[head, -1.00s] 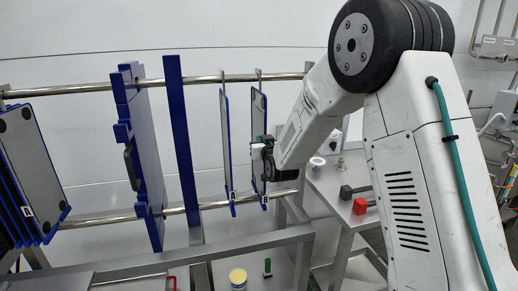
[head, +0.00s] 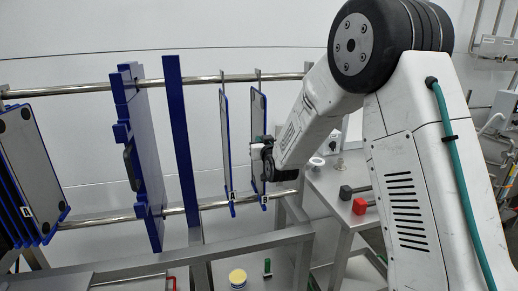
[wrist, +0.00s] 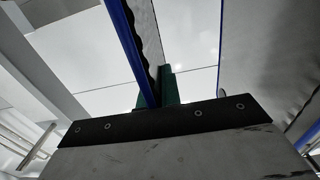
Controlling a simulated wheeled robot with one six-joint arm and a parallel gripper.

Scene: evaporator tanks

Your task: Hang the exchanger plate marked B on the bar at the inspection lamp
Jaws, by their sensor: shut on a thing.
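The exchanger plate marked B (head: 259,115) is a thin grey plate with blue edges. It hangs upright by a hook at the upper rail (head: 285,77), with its B label near its lower end. My gripper (head: 263,146) is at the plate's right-hand edge, below its mid-height. In the wrist view my gripper's green fingers (wrist: 157,90) are shut on the blue-edged plate B (wrist: 128,42).
A lower rail (head: 215,204) runs behind the plates.

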